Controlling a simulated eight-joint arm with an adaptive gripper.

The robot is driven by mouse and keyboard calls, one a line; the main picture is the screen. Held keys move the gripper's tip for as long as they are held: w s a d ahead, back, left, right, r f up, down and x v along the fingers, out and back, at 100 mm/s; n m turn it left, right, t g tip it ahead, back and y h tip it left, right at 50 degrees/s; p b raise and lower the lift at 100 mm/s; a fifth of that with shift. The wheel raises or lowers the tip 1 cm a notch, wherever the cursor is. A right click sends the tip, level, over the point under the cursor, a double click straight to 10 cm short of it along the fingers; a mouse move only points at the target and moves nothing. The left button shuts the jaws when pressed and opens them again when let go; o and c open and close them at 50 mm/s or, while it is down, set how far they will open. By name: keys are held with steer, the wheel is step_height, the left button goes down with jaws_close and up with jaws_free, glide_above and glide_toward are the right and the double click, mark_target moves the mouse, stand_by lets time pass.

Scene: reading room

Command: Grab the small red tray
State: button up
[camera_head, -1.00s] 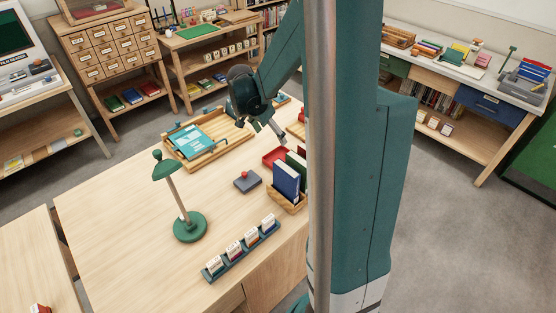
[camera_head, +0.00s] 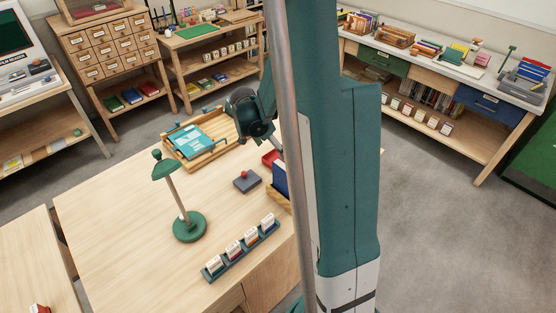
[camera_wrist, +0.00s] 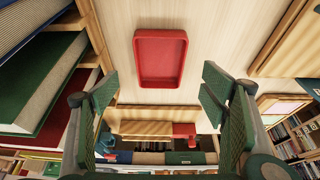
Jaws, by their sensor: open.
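The small red tray (camera_wrist: 160,60) lies on the wooden table, upper middle in the wrist view. In the head view only part of the red tray (camera_head: 269,158) shows, beside my arm, which hides the rest. My gripper (camera_wrist: 159,95) is open and empty in the wrist view, with one green finger low left and one low right of the tray. The tray lies beyond the fingertips and apart from them. In the head view my fingers are hidden behind my arm.
Books (camera_wrist: 45,75) in a wooden holder stand close on the left in the wrist view. A wooden frame (camera_wrist: 280,40) is at the right. In the head view a grey block with a red knob (camera_head: 246,181), a green lamp (camera_head: 189,226) and a card rack (camera_head: 243,250) stand on the table.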

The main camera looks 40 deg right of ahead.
mark_target(277, 154)
steer(key=shift+x, duration=0.95)
steer(key=shift+b+x, duration=0.7)
steer(key=shift+x, duration=1.9)
steer(key=shift+d, duration=0.1)
steer(key=c, duration=1.1)
steer(key=shift+r, duration=0.2)
steer(key=shift+r+p, duration=0.9)
steer(key=shift+r, duration=4)
